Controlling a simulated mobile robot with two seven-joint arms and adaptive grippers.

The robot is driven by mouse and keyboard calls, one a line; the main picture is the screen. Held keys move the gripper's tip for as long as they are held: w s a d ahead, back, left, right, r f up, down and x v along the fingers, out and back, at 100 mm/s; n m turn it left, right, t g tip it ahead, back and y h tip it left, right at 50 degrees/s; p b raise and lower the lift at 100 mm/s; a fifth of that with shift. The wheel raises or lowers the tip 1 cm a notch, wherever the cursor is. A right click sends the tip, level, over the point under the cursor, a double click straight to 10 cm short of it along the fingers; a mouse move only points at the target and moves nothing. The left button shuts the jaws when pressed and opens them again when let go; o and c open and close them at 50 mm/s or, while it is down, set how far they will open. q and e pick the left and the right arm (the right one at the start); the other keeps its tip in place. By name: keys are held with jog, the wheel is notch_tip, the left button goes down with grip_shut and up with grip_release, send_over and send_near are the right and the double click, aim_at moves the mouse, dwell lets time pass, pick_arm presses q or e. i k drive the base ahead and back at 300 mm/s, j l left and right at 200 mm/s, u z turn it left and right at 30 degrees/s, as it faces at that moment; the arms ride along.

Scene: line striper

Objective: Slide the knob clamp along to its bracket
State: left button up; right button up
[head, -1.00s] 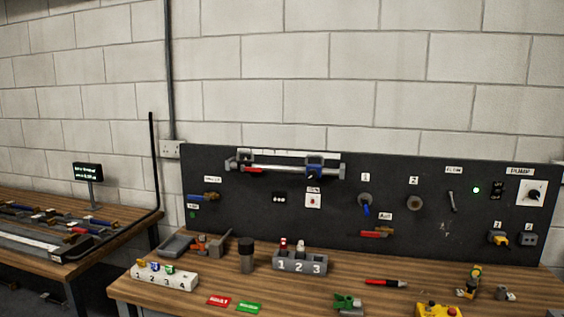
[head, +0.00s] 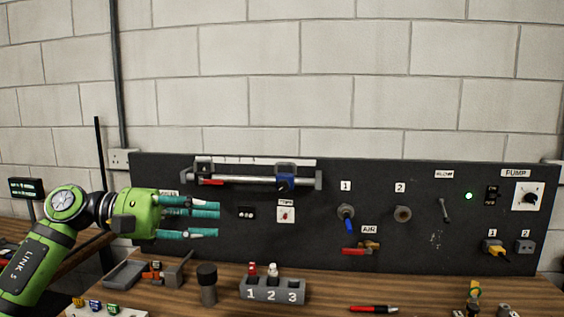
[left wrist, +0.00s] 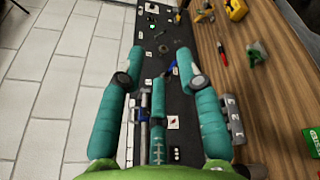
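The knob clamp (head: 285,183), grey with a blue knob, sits near the right end of a horizontal silver rail (head: 245,181) on the black panel. A grey bracket (head: 203,169) stands at the rail's left, with a red piece (head: 211,182) just below it. My left gripper (head: 217,219) is open and empty, its teal fingers spread, below the rail's left part and apart from the clamp. The left wrist view shows the open fingers (left wrist: 158,76) and part of the rail (left wrist: 144,125); the fingers hide much there. My right gripper is out of view.
The black panel (head: 405,250) also carries a blue-handled valve (head: 348,219), a red-handled valve (head: 357,250) and a pump dial (head: 529,197). On the wooden bench are a numbered block (head: 272,290), a dark cylinder (head: 207,283) and a grey tray (head: 124,274).

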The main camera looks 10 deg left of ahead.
aim_at(290, 177)
jog(key=i, duration=1.4)
